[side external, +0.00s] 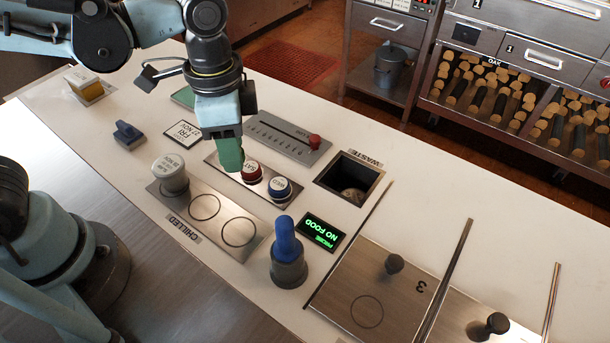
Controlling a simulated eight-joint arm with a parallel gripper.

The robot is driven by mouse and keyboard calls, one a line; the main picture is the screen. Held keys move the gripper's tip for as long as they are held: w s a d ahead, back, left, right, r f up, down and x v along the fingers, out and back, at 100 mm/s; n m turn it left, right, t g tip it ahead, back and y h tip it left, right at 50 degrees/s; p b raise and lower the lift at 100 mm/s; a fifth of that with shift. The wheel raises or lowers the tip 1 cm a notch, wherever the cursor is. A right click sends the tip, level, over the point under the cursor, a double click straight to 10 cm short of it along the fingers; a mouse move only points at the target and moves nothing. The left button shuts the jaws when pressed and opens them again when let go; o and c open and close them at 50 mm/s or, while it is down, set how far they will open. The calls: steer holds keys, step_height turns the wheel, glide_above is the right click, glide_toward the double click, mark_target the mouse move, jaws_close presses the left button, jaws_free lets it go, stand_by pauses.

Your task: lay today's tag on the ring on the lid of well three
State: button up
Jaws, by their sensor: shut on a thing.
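My gripper (228,160) points down over the left end of the tag rack (217,160), its green tips close together. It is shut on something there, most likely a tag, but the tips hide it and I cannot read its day. A red tag marked SAT (251,171) and a blue tag (280,188) sit on the rack to the right. The date card (183,134) reads FRI 27 NOV. The steel lid of well three (345,268), marked 3, lies at the lower right with a dark knob (394,264). Its engraved ring (367,311) is bare.
The chilled plate (222,228) holds a grey lidded pot (170,174) and two empty rings. A blue-handled probe (286,245) stands upright between the rack and lid, beside a NO FOOD display (322,232). The waste opening (350,178) and a red-knobbed slider (313,141) lie behind.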

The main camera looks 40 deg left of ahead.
steer(key=w+d, duration=0.1)
steer(key=d, duration=0.7)
glide_above(369, 311)
step_height(369, 311, down, 6)
steer(key=shift+f, duration=2.15)
steer(key=o, duration=1)
steer(key=shift+f, duration=0.15)
steer(key=shift+o, duration=0.2)
